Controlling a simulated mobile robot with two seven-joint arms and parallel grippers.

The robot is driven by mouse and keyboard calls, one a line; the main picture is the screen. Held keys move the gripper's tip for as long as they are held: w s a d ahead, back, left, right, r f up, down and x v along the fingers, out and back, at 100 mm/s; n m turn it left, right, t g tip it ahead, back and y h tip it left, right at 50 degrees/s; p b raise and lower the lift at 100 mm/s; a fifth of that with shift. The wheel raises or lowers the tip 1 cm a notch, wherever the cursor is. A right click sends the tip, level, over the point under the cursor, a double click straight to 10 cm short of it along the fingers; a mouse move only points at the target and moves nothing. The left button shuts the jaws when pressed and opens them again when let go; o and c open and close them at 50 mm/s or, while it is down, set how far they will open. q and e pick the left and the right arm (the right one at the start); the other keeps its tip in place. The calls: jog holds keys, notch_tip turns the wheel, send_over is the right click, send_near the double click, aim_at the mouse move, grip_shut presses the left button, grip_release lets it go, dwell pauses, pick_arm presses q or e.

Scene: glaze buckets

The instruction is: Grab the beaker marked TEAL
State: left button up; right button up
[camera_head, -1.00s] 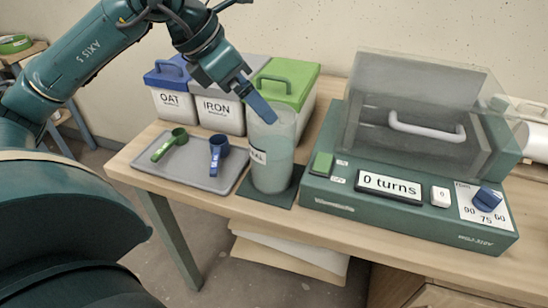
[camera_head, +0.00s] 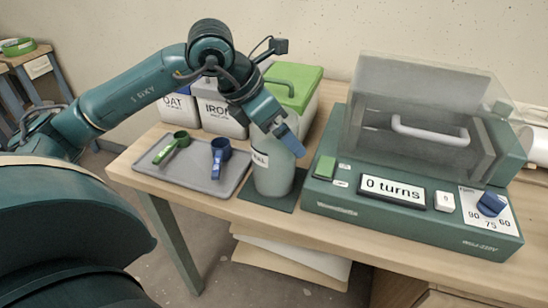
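The beaker (camera_head: 272,178) is a tall, cloudy grey-green vessel standing upright on a dark green mat (camera_head: 248,191). Its white label (camera_head: 260,159) is only partly readable, since its beginning is turned out of sight. My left gripper (camera_head: 288,138) reaches down from the upper left over the beaker's upper part, with blue fingertips in front of its upper right side and rim. The gripper hides much of the rim. I cannot tell whether the fingers touch the beaker or how far apart they are. My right gripper is not in view.
Left of the beaker, a grey tray (camera_head: 205,185) holds a green scoop (camera_head: 174,146) and a blue scoop (camera_head: 220,152). Behind stand the OAT bucket (camera_head: 177,108), IRON bucket (camera_head: 222,120) and a green-lidded bucket (camera_head: 292,86). Close right is a green machine (camera_head: 340,205) reading "0 turns".

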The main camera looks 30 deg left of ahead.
pick_arm(q)
jog(key=c, duration=1.8)
jog(key=shift+r, duration=0.1)
jog(key=shift+c, duration=0.6)
jog(key=shift+r, duration=0.1)
